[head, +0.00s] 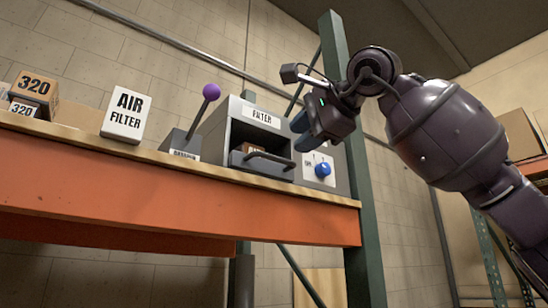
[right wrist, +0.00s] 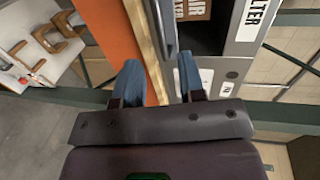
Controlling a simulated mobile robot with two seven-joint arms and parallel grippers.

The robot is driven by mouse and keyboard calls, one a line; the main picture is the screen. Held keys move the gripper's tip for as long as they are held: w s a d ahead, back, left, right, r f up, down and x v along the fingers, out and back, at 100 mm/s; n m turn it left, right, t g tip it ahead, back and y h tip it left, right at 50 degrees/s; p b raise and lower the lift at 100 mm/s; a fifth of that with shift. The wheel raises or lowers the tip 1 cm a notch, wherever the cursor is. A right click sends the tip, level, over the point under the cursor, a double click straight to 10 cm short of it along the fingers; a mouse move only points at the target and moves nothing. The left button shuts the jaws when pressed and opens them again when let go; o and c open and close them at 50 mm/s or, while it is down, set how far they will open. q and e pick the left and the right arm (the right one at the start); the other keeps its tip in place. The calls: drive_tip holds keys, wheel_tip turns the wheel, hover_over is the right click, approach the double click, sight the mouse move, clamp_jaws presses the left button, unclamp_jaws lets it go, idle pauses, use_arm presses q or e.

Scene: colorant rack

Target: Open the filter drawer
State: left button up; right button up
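The grey filter housing (head: 222,125) stands on the shelf, with a white FILTER label (head: 261,117) above its opening. The filter drawer (head: 262,168) is low in this opening, with a dark bar handle (head: 268,156) across its front. A brown box shows behind the handle, and it also shows in the right wrist view (right wrist: 195,9) with part of the word AIR. My right gripper (head: 302,132) is open, its blue fingers apart, at the housing's upper right front. In the right wrist view the gripper (right wrist: 158,80) has nothing clearly between its fingers. My left gripper is not in view.
A blue knob (head: 323,170) is on the panel right of the drawer. A purple-topped lever (head: 211,92), a white AIR FILTER box (head: 127,117) and brown 320 boxes (head: 35,88) stand to the left. A green post (head: 360,190) rises at the orange shelf's (head: 190,205) right end.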

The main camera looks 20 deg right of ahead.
sight(275, 159)
drive_tip(key=p+x, duration=0.1)
drive_tip(key=x, duration=0.8)
drive_tip(key=shift+p, duration=0.35)
drive_tip(key=shift+c, duration=0.5)
clamp_jaws()
